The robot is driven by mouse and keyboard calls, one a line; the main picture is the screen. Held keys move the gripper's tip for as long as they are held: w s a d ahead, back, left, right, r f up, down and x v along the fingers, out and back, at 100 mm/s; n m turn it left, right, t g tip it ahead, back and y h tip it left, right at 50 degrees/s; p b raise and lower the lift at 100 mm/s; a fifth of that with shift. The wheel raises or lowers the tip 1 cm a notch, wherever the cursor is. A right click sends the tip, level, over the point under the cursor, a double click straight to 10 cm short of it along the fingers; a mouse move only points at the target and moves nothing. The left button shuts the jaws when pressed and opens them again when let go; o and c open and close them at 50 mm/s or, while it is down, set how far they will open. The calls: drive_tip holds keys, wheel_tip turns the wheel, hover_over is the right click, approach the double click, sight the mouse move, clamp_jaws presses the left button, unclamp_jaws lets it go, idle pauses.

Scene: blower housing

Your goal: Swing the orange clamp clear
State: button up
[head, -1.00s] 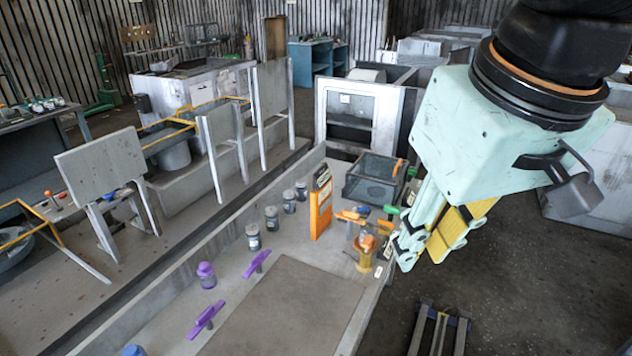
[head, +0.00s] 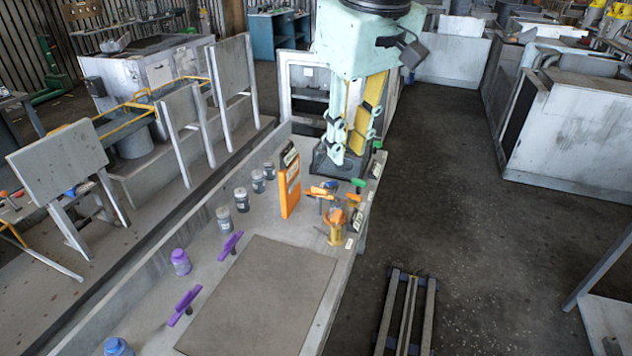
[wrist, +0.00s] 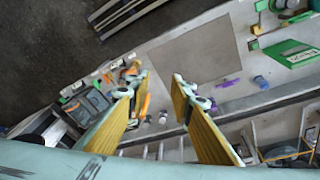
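A small orange clamp-like piece (head: 320,192) lies near the right edge of the bench, behind an orange-yellow upright fixture (head: 336,218); its exact shape is too small to tell. Orange parts (wrist: 131,71) show in the wrist view beside the left finger, partly hidden by it. My gripper (head: 348,150) points down above the far end of the bench, behind and above the orange pieces, touching none that I can see. In the wrist view my gripper (wrist: 159,84) has its two fingers wide apart with nothing between them.
An upright orange panel (head: 289,187) stands just left of the clamp. A dark mesh bin (head: 344,181) is below my gripper. Green-handled (head: 358,186) and purple clamps (head: 231,245), several jars (head: 241,200) and a flat grey plate (head: 262,300) share the bench.

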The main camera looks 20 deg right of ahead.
drive_tip(key=w+d+f+n+p, duration=0.2)
drive_tip(key=w, duration=1)
drive_tip(key=n+g+p, duration=0.3)
drive_tip(key=n+p, duration=0.2)
drive_tip(key=p, duration=0.1)
hover_over(319, 201)
wheel_tip(319, 201, down, 24)
drive_tip(key=r, duration=0.1)
drive_tip(key=shift+w+d+f, duration=0.2)
drive_tip(key=shift+w+f, duration=0.35)
drive_tip(key=shift+f, duration=0.3)
drive_tip(key=shift+f, duration=0.15)
drive_tip(key=shift+f, duration=6.7)
drive_tip(key=shift+c, duration=0.4)
clamp_jaws()
